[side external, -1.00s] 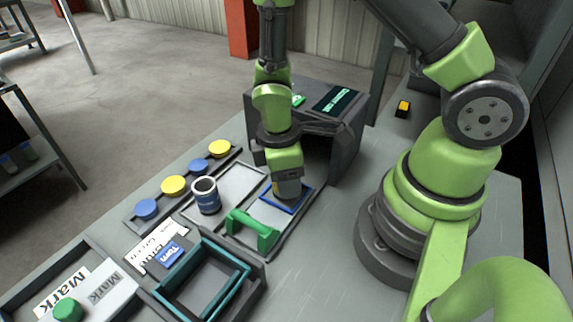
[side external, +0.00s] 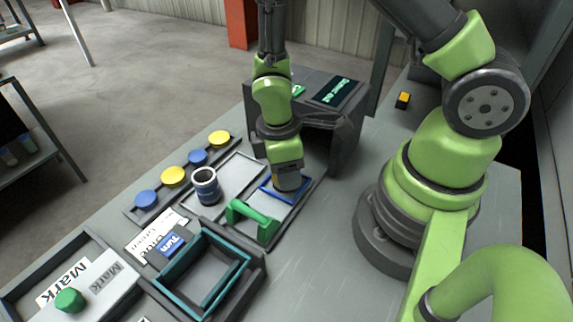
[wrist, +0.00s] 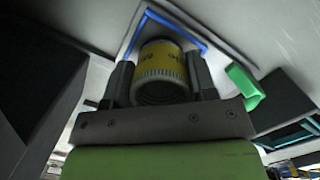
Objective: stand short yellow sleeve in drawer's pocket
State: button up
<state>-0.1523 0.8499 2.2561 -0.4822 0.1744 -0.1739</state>
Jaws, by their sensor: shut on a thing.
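My gripper (wrist: 158,80) is shut on the short yellow sleeve (wrist: 161,62), which sits between the fingers in the wrist view. The sleeve has dark print and a pale ring at its near end. Beyond it are the blue edges of the pocket (wrist: 176,24), which meet in a corner. In the side view my gripper (side external: 287,184) is low at the blue-edged pocket (side external: 266,187) of the drawer (side external: 284,222). The sleeve is mostly hidden there. I cannot tell whether it touches the pocket floor. The drawer has a green handle (side external: 252,220).
The dark cabinet (side external: 345,140) stands behind the drawer. Yellow and blue discs (side external: 173,176) line a strip beyond. A teal-rimmed bin (side external: 243,266) lies nearer the camera.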

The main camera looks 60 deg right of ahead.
jog(key=shift+f, duration=0.1)
jog(key=o, duration=1.5)
notch_tip(320, 180, up, 9)
dwell(0.5)
dwell(0.5)
